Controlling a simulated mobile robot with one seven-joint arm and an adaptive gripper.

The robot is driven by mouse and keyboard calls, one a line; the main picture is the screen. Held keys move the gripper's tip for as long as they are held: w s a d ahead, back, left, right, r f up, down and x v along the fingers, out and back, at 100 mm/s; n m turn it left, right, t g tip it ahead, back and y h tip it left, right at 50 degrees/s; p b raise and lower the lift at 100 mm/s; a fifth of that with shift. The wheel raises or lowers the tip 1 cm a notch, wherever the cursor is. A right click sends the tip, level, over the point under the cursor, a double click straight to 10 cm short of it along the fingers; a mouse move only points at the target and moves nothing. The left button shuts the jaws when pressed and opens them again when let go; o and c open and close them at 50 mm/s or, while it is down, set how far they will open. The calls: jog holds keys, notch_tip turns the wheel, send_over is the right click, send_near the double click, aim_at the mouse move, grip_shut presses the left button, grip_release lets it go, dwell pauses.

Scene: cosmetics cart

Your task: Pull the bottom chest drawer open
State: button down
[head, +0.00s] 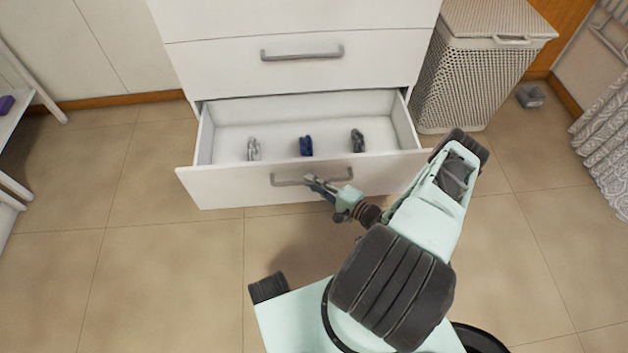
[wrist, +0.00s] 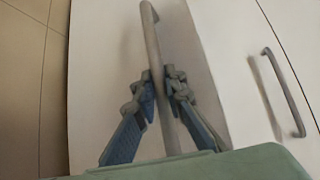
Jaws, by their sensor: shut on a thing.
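The white bottom chest drawer (head: 228,187) stands pulled out from the chest, with its inside showing in the head view. Its grey bar handle (head: 288,181) is on the front panel. My gripper (head: 312,182) is at the middle of this handle. In the wrist view my gripper (wrist: 160,82) has one finger on each side of the handle bar (wrist: 152,40) and is shut on it. Three small folded items lie in a row inside the drawer: a grey one (head: 254,149), a dark blue one (head: 306,146) and a dark grey one (head: 357,141).
The drawer above (head: 220,68) is shut. A white woven laundry basket (head: 468,85) stands close to the chest's right side. A white shelf stand (head: 12,110) is at the far left, a patterned curtain (head: 605,140) at the right. The tiled floor at left is clear.

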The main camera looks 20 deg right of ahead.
jog(key=shift+d+f, duration=0.1)
jog(key=shift+f, duration=0.1)
jog(key=c, duration=2)
grip_release()
jog(key=shift+o, duration=0.2)
jog(key=shift+r, duration=0.1)
